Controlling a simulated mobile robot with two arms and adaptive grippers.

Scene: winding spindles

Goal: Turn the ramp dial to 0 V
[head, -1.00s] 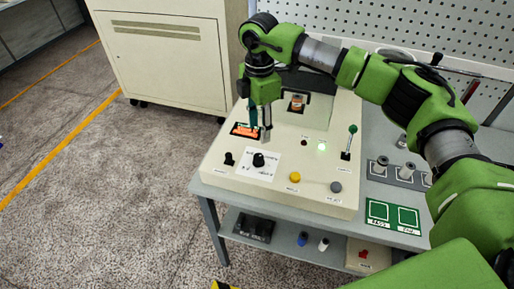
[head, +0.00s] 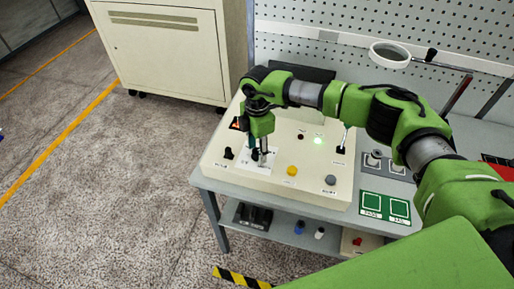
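The ramp dial is a black knob (head: 254,154) on a white printed plate (head: 249,168), at the front left of the cream console (head: 322,199) in the head view. My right gripper (head: 260,157) points down at this dial, with its fingertips at or just over the knob. The fingers partly hide the knob and its scale, so I cannot read the setting. I cannot tell whether the fingers touch it or how far apart they are. My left gripper is not in view.
A smaller black switch (head: 228,153) sits left of the plate. A yellow button (head: 292,171) and a grey button (head: 330,180) are to the right. A lever (head: 342,148) and a lit green lamp (head: 318,141) are behind them. Green pads (head: 371,203) lie beside the console.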

